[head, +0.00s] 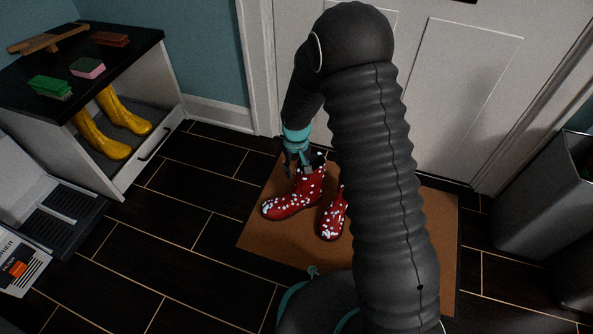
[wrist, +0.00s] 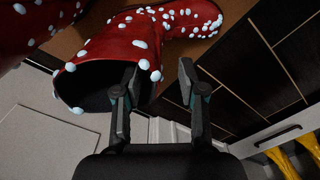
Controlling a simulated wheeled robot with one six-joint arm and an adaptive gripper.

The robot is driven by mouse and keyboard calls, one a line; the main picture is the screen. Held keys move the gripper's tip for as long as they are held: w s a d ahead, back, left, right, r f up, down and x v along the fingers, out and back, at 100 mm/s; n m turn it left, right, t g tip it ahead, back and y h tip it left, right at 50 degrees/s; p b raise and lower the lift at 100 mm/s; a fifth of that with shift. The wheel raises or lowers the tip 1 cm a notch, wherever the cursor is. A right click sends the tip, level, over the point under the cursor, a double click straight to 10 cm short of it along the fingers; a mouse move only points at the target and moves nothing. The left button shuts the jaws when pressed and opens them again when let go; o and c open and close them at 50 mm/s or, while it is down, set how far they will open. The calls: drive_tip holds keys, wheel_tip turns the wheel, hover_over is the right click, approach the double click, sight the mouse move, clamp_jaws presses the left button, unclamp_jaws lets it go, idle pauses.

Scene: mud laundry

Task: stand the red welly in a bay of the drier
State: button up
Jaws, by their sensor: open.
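Two red wellies with white dots stand upright on a brown mat. The left red welly (head: 293,200) has its toe to the left; the other red welly (head: 333,218) is partly hidden behind my arm. My gripper (head: 300,160) points down at the top of the left welly. In the wrist view my gripper (wrist: 158,72) is open, one finger over the dark mouth of this welly (wrist: 143,35), the other outside its rim. The rim shows between the fingers; no grip shows. A white unit with a black ribbed tray (head: 88,221), possibly the drier, is cut off at the left.
The brown mat (head: 258,238) lies before a white door (head: 450,90). A black-topped cabinet (head: 150,40) holds yellow wellies (head: 95,140), with brushes and a sponge on top. A printed sheet (head: 20,265) lies at lower left. A grey bin (head: 545,200) stands right. Dark floor between is clear.

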wheel_tip(320, 180, up, 11)
idle(0.3)
drive_tip(key=shift+f, duration=0.1)
